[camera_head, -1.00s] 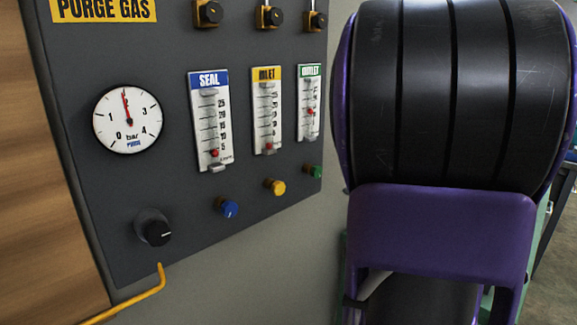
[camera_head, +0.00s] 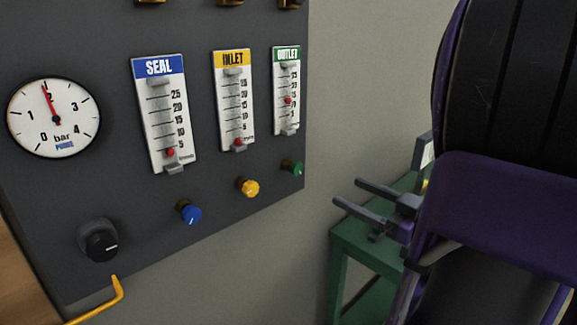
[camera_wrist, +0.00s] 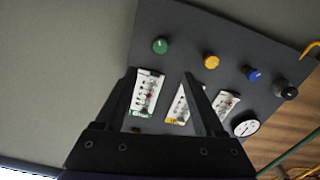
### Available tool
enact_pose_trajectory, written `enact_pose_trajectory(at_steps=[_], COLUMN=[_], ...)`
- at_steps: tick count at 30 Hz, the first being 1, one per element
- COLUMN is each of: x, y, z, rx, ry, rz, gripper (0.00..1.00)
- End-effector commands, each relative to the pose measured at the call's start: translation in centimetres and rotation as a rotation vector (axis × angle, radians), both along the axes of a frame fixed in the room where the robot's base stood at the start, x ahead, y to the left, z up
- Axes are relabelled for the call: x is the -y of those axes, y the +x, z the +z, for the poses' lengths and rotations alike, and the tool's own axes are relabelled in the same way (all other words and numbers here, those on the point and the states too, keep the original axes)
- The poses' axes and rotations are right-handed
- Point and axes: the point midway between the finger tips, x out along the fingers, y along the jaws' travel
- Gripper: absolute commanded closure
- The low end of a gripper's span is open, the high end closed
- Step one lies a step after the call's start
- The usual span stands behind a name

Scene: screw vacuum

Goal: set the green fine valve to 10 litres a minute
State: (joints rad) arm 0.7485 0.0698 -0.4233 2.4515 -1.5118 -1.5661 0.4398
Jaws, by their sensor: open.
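The green fine valve (camera_head: 292,167) is a small round knob at the lower right of the dark panel, below the OUTLET flow tube (camera_head: 287,92). It also shows in the wrist view (camera_wrist: 160,46), where the panel is upside down. The red float (camera_head: 288,100) sits around the middle of the OUTLET scale; its exact number is too small to read. My gripper (camera_head: 348,193) is open and empty, to the right of the panel in the head view. In the wrist view its fingers (camera_wrist: 159,73) stand apart, overlapping the flow tubes; nothing is between them but background panel.
The dark panel (camera_head: 245,215) also carries a yellow knob (camera_head: 247,187), a blue knob (camera_head: 188,211), a black knob (camera_head: 99,243) and a pressure dial (camera_head: 53,117) reading about 2. A yellow pipe (camera_head: 105,304) runs below. A green frame (camera_head: 345,240) stands behind my gripper.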

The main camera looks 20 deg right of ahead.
Motion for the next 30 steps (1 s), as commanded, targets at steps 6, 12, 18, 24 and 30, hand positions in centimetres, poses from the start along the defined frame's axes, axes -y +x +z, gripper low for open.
enact_pose_trajectory(at_steps=[6,12,18,24,30], x=[-1.6,-3.1,-4.5,-5.3,-5.5], y=[4.0,8.2,12.0,14.5,15.4], z=[-0.1,-0.1,-0.1,-0.1,0.0], rx=[-0.002,-0.003,-0.002,-0.003,-0.001], ry=[-0.002,-0.002,-0.003,-0.002,-0.002], rz=[0.007,0.006,0.005,0.001,-0.001], gripper=[0.29,0.29,0.29,0.29,0.29])
